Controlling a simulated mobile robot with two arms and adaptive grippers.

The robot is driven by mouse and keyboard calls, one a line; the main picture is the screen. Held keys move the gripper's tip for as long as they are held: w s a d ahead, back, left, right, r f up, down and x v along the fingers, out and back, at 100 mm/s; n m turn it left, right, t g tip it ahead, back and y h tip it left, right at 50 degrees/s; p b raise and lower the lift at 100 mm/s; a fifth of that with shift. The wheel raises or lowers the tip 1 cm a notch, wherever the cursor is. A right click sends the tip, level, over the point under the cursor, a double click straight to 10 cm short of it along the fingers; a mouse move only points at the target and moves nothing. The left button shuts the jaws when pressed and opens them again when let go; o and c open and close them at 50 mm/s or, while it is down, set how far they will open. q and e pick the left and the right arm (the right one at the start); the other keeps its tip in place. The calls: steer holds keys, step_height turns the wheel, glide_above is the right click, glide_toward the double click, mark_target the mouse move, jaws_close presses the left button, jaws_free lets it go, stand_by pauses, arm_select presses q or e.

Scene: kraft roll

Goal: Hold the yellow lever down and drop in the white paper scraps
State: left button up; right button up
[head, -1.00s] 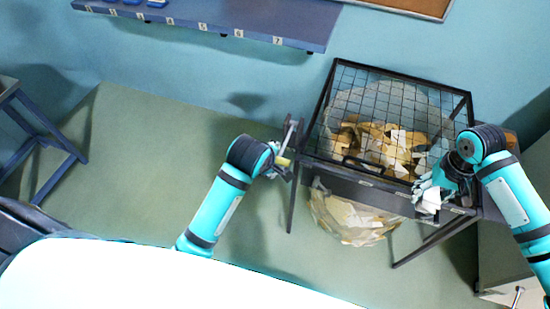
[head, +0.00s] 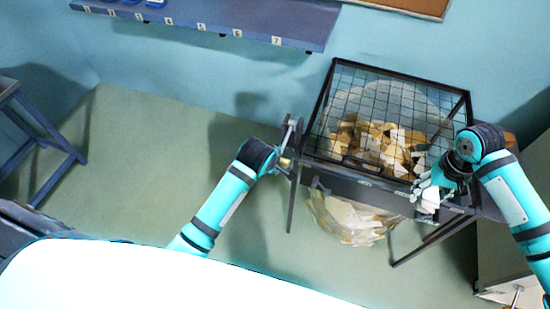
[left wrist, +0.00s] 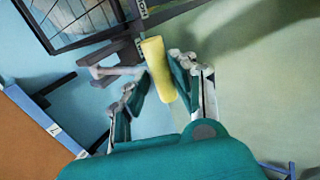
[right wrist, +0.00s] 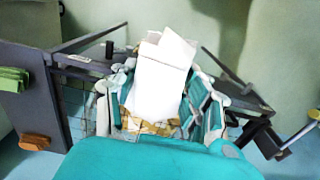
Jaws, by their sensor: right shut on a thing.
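A black bin frame with a mesh lid (head: 385,110) stands at right in the head view, the lid lying over the opening. The yellow lever (left wrist: 157,69) sticks out from the frame's left side; a bit of it shows in the head view (head: 285,162). My left gripper (left wrist: 158,90) is open, with its fingers on either side of the lever. My right gripper (right wrist: 160,105) is shut on white paper scraps (right wrist: 160,75). The held scraps also show in the head view (head: 429,198), near the frame's front right corner.
A clear bag (head: 350,220) hangs under the frame, and brown and white scraps (head: 375,145) show through the mesh. A blue shelf (head: 230,20) is on the back wall. A dark blue stand (head: 45,155) is at far left. The green floor between is clear.

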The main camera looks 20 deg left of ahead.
arm_select(q)
jaws_close()
arm_select(e)
steer(key=shift+s, duration=0.15)
steer(key=shift+w, duration=0.2)
arm_select(q)
steer(key=f, duration=0.5)
steer(key=shift+s+f, duration=0.4)
steer(key=shift+r, duration=0.1)
arm_select(e)
steer(key=shift+s, duration=0.15)
arm_select(q)
steer(key=shift+w+r, duration=0.2)
arm_select(e)
steer(key=s, duration=1.5)
